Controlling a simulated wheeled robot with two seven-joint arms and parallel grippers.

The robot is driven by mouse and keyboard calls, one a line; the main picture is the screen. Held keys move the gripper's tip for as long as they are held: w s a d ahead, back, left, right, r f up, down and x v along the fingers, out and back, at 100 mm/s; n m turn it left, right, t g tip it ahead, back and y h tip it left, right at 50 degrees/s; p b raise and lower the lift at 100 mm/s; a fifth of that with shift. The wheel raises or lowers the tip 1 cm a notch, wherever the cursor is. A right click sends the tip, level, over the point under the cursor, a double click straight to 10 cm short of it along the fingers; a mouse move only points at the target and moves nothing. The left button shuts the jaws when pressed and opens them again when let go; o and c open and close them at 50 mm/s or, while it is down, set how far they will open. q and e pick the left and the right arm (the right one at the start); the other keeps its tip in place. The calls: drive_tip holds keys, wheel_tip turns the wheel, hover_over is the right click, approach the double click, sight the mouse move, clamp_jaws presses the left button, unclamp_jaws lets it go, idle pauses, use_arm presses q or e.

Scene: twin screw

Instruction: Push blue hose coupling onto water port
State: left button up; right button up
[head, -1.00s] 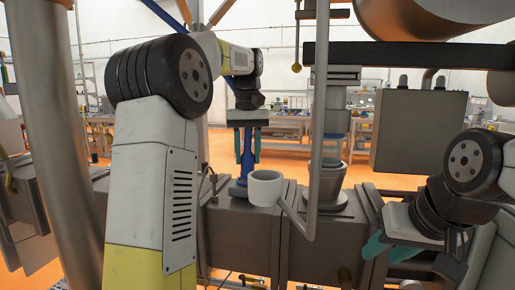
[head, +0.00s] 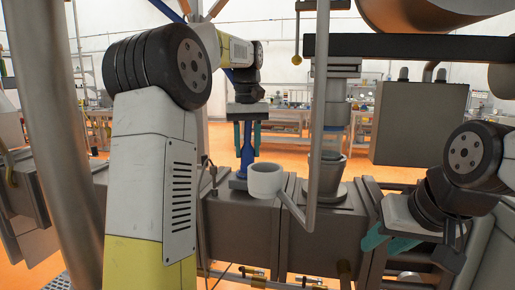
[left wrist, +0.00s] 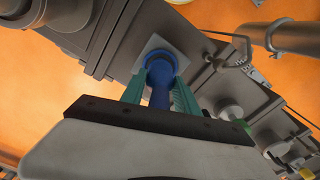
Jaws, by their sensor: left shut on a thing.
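The blue hose coupling (head: 246,158) stands upright between the teal fingers of my left gripper (head: 247,138), which is shut on it. The left wrist view also shows the coupling (left wrist: 160,82) between both fingers, with a wider blue collar at its far end. Its lower end meets a square grey plate (left wrist: 149,46) on top of the machine block, where the water port lies. The port itself is hidden under the blue collar, so I cannot tell how deep the coupling sits. My right gripper (head: 387,242) is empty at the lower right, fingers apart.
A pale cup-like part (head: 265,180) on a bent rod stands close right of the coupling. A metal funnel (head: 326,170) is further right, behind a vertical pipe (head: 320,100). A grey box (head: 420,125) hangs at the right. Thick pipe (head: 60,130) fills the left.

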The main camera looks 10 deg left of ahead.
use_arm(q)
drive_tip(key=shift+f, duration=0.55)
drive_tip(key=o, duration=1.3)
drive_tip(key=shift+o, duration=0.2)
